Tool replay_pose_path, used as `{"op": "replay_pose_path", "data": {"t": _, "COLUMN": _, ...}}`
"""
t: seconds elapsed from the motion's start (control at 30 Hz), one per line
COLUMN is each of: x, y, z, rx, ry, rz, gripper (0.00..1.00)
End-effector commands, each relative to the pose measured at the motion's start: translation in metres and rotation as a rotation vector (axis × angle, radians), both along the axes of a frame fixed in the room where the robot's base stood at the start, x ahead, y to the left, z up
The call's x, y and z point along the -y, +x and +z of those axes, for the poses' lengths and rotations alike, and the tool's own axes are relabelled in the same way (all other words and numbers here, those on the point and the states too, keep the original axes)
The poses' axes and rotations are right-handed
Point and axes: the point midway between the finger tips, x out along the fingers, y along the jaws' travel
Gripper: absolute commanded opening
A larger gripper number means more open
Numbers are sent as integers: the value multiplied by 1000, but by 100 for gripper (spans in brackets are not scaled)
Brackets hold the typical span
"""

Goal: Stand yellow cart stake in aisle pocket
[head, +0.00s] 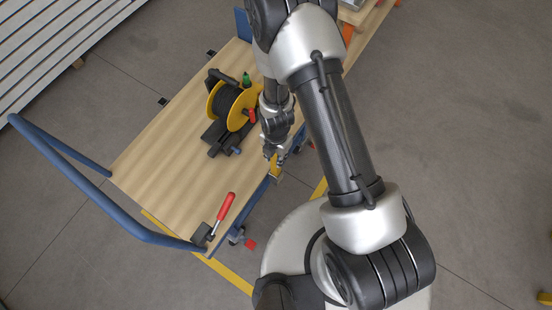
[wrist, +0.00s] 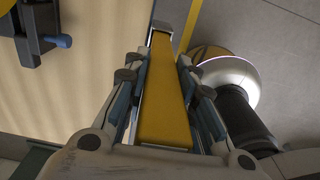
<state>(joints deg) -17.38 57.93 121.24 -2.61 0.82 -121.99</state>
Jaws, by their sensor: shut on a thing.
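The yellow cart stake (wrist: 165,95) is between the fingers of my gripper (wrist: 168,85) in the wrist view. My gripper is shut on it. The stake's far end reaches a small grey metal bracket (wrist: 161,27) at the cart deck's edge, which looks like the aisle pocket; how deep it sits there I cannot tell. In the head view my gripper (head: 276,158) is at the right long edge of the wooden cart deck (head: 160,170). A short piece of the yellow stake (head: 276,171) shows just below the fingers, by the edge.
A yellow cable reel (head: 230,104) on a black base stands on the deck beside my gripper. A red-handled tool (head: 223,212) lies near the front corner. The blue cart handle (head: 60,160) rises at the left. A small red block (head: 251,244) lies on the floor.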

Motion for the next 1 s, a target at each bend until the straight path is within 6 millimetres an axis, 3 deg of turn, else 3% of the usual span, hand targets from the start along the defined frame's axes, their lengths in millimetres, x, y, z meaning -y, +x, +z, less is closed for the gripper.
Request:
{"op": "replay_pose_path", "data": {"t": 0.03, "x": 0, "y": 0, "z": -14, "rx": 0, "ry": 0, "rz": 0, "gripper": 0}}
{"op": "replay_pose_path", "data": {"t": 0.13, "x": 0, "y": 0, "z": -27, "rx": 0, "ry": 0, "rz": 1, "gripper": 0}}
{"op": "replay_pose_path", "data": {"t": 0.53, "x": 0, "y": 0, "z": -29, "rx": 1, "ry": 1, "rz": 2, "gripper": 0}}
{"op": "replay_pose_path", "data": {"t": 0.57, "x": 0, "y": 0, "z": -29, "rx": 1, "ry": 1, "rz": 1, "gripper": 26}}
{"op": "replay_pose_path", "data": {"t": 0.83, "x": 0, "y": 0, "z": -28, "rx": 0, "ry": 0, "rz": 1, "gripper": 44}}
{"op": "replay_pose_path", "data": {"t": 1.0, "x": 0, "y": 0, "z": -28, "rx": 0, "ry": 0, "rz": 1, "gripper": 45}}
